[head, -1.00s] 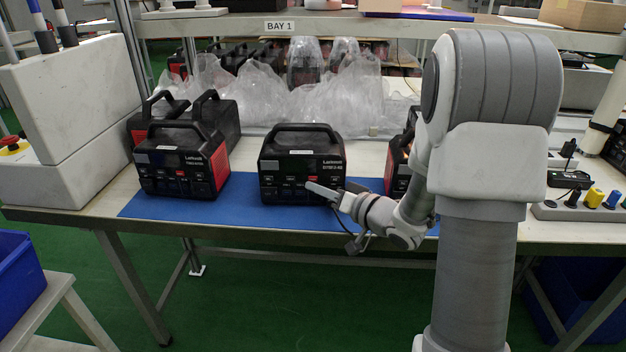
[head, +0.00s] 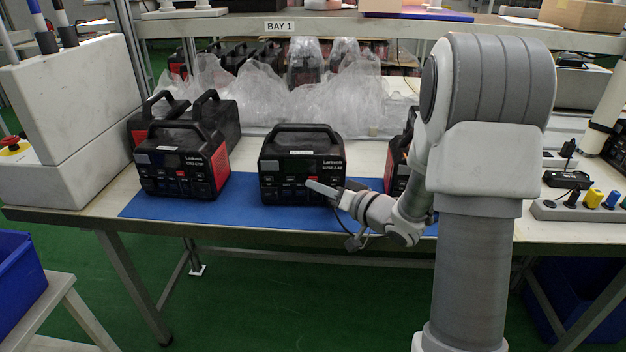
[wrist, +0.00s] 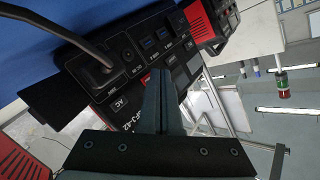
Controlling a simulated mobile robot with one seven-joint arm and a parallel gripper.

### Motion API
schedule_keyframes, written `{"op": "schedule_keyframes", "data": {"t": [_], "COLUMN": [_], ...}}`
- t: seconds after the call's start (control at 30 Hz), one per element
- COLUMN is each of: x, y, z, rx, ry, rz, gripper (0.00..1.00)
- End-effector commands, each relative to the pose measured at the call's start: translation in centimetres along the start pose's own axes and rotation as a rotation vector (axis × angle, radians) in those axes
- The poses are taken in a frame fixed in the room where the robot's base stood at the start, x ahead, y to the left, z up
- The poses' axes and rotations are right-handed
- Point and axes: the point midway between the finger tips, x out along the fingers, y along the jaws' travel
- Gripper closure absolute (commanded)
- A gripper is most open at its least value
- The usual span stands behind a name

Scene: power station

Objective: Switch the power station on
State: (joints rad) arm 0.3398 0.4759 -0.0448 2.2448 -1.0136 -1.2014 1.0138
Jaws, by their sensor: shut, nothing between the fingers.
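A black power station (head: 300,165) with a top handle stands in the middle of the blue mat (head: 240,213); its screen looks dark. My gripper (head: 309,185) is shut and empty, its fingertips in front of the lower right of this front panel. In the wrist view, the shut fingers (wrist: 156,72) point at the panel (wrist: 130,68), beside a small red part and dark buttons. I cannot tell whether they touch. The panel also shows ports, an "AC" label and a plugged-in black cable (wrist: 70,38). The fingers hide part of the panel.
Another black and red power station (head: 180,165) stands to the left, with more behind it. One at right (head: 398,165) is partly hidden by my arm. Clear plastic bags (head: 310,95) lie behind. A grey block with coloured connectors (head: 580,208) is at far right.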

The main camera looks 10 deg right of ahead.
Motion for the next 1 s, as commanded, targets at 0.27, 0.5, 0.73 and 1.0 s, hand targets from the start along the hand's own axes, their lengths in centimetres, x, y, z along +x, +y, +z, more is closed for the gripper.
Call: {"op": "schedule_keyframes", "data": {"t": [0.27, 0.5, 0.73, 1.0], "x": [0.14, 0.34, 0.53, 0.27], "y": [0.08, 0.24, 0.4, 0.2], "z": [-0.15, -0.29, -0.4, -0.26], "rx": [0.0, 0.0, 0.0, 0.0], "ry": [0.0, 0.0, 0.0, 0.0], "rz": [0.0, 0.0, 0.001, 0.0], "gripper": [1.0, 1.0, 1.0, 1.0]}}
